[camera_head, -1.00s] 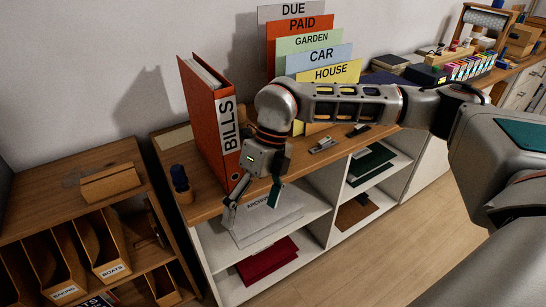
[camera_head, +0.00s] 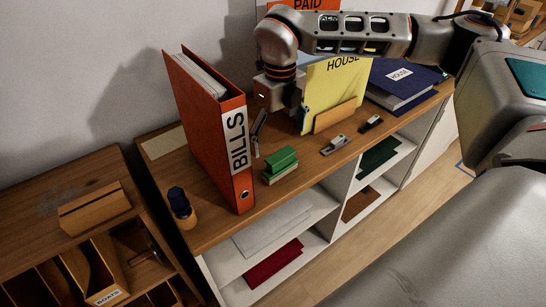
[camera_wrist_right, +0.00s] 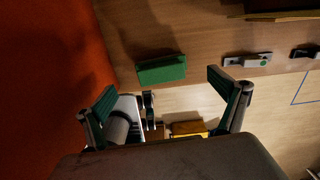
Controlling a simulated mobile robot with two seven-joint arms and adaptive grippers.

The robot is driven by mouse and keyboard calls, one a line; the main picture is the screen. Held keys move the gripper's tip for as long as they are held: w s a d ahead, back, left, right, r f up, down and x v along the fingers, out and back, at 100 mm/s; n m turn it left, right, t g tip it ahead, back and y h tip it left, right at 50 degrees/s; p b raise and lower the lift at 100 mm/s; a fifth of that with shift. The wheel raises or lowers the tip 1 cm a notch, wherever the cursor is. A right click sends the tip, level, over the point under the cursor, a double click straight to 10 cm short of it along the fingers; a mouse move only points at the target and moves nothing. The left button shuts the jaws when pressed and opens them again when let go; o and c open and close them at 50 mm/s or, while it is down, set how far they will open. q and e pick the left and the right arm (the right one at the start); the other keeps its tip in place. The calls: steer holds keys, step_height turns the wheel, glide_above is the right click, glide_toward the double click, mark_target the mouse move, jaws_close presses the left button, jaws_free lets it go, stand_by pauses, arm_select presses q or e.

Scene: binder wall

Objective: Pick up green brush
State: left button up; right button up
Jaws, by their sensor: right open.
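The green brush (camera_head: 280,163), a small green block with a lighter edge beneath, lies on the wooden shelf top just right of the orange BILLS binder. It also shows in the right wrist view (camera_wrist_right: 162,70), beyond the fingertips and roughly centred between them. My right gripper (camera_head: 280,128) hangs above and behind the brush, between the binder and the yellow HOUSE folder. Its fingers are spread and empty, as the right wrist view (camera_wrist_right: 165,98) also shows. It does not appear to touch the brush. My left gripper is not in view.
The tall BILLS binder (camera_head: 208,130) stands close left of the gripper. The HOUSE folder (camera_head: 335,90) stands close right in a wooden holder. Two small staplers or punches (camera_head: 335,145) lie right of the brush. A blue-topped stamp (camera_head: 180,205) stands left of the binder.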

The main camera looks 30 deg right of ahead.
mark_target(281, 155)
steer(key=f, duration=0.4)
steer(key=s+f, duration=0.1)
steer(key=f, duration=0.1)
steer(key=shift+d, duration=0.15)
steer(key=shift+w+f, duration=0.15)
steer(key=shift+f, duration=0.55)
steer(key=c, duration=1.7)
